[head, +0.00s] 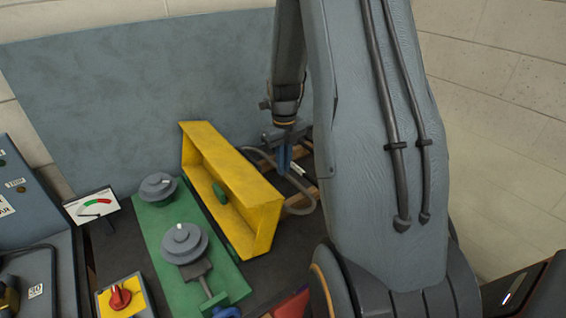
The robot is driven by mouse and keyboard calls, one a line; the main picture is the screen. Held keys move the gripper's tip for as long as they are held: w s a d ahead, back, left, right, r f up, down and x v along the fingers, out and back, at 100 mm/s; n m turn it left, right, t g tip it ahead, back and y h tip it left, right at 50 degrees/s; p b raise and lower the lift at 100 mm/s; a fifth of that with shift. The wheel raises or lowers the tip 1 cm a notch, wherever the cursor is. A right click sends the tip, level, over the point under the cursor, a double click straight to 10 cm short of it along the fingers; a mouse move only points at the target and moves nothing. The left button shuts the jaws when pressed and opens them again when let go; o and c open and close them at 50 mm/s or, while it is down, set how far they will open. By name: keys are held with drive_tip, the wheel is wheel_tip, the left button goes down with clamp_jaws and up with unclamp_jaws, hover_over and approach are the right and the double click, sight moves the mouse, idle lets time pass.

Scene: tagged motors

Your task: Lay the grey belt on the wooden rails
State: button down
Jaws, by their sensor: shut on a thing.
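The grey belt (301,211) is a loop to the right of the yellow cover. Part of it shows behind the cover's top edge, and its near curve shows below my gripper. My gripper (284,160), with blue fingers, points down at the belt and is shut on it. The wooden rails (304,192) lie under and beside the belt. They are partly hidden by my gripper, the yellow cover and my arm. I cannot tell whether the belt touches the rails.
Two grey pulleys (184,242) sit on a green plate (151,229).

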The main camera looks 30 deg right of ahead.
drive_tip(key=shift+f, duration=0.25)
drive_tip(key=c, duration=1.7)
unclamp_jaws()
drive_tip(key=shift+c, duration=0.2)
